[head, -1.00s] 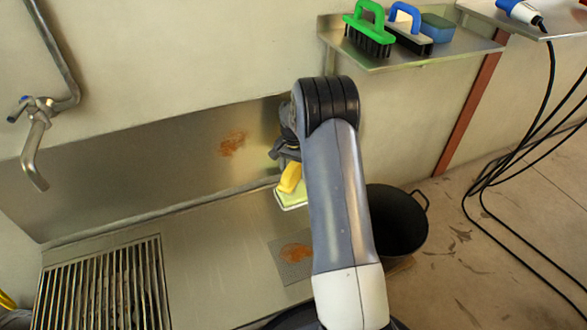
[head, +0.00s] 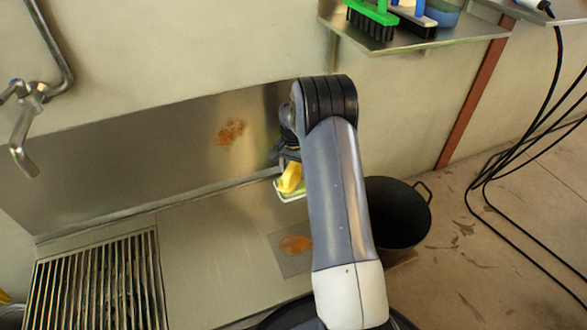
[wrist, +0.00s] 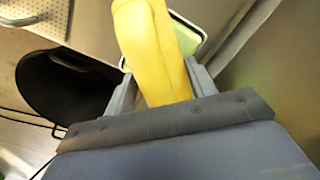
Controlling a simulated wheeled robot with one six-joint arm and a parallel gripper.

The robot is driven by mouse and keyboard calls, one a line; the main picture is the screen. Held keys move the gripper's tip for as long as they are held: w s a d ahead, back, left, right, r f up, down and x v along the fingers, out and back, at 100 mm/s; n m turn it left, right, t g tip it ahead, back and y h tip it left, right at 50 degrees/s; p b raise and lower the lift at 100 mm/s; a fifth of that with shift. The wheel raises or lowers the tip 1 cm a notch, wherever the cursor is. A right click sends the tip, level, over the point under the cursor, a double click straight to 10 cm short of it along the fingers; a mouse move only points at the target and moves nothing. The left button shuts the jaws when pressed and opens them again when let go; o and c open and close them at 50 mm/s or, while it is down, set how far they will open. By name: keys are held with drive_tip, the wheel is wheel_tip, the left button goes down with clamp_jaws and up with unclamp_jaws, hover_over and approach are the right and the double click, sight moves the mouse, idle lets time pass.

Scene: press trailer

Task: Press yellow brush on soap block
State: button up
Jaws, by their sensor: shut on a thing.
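The yellow brush (head: 291,177) shows by its handle in the head view. My gripper (head: 287,158) is shut on that yellow handle, which also fills the middle of the wrist view (wrist: 152,50). A pale green piece with a whitish rim (head: 293,196) is just below the handle; it may be the soap block in a dish, or part of the brush. In the wrist view it shows behind the handle (wrist: 188,38). The bristles are hidden, so I cannot tell whether the brush touches soap.
A black bucket (head: 400,213) stands right of my arm; it also shows in the wrist view (wrist: 68,85). Rusty stains mark the steel back wall (head: 230,132) and counter (head: 296,245). A slatted drain (head: 95,280) lies left. A shelf (head: 430,40) holds green and blue brushes.

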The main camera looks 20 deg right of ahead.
drive_tip(key=shift+f, duration=0.55)
idle(1.7)
drive_tip(key=shift+r+p, duration=2.65)
drive_tip(key=shift+r, duration=0.95)
drive_tip(key=s+a+r+n, duration=0.9)
drive_tip(key=s+a, duration=0.2)
drive_tip(key=a, duration=0.1)
wheel_tip(320, 180, up, 21)
drive_tip(key=s+p, duration=0.2)
drive_tip(key=p, duration=2.9)
drive_tip(key=shift+a+r, duration=0.15)
drive_tip(key=shift+r, duration=0.05)
